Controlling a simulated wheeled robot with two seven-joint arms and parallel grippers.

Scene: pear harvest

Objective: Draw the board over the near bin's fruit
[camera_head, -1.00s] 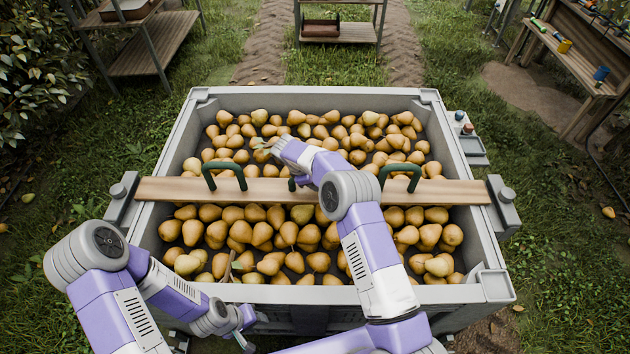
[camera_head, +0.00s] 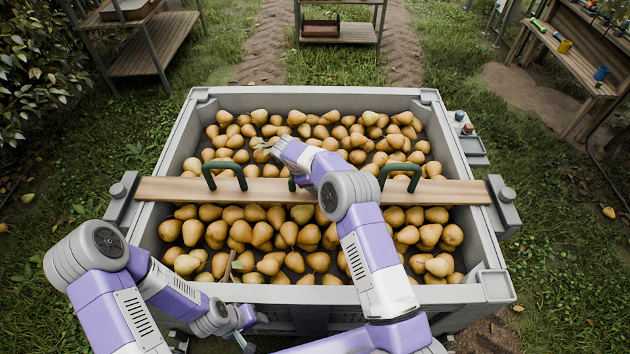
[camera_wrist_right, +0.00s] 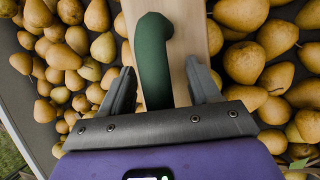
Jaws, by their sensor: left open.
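The wooden board (camera_head: 330,191) lies crosswise over the middle of the grey bin (camera_head: 190,110), which is full of yellow-brown pears (camera_head: 290,233). Two green handles stand on the board, a left one (camera_head: 225,172) and a right one (camera_head: 400,173); a bit of green between them shows beside my right arm. In the right wrist view, my right gripper (camera_wrist_right: 162,84) is open, its fingers on either side of a green handle (camera_wrist_right: 153,55) with gaps to it. Its fingers are hidden in the head view. My left gripper (camera_head: 246,343) is open and empty, low before the bin's near wall.
Grey brackets with round knobs stand at the board's ends, left (camera_head: 118,195) and right (camera_head: 505,200). A small side tray (camera_head: 472,146) is on the bin's right. Shelves stand behind on grass, and a workbench (camera_head: 570,60) at the right.

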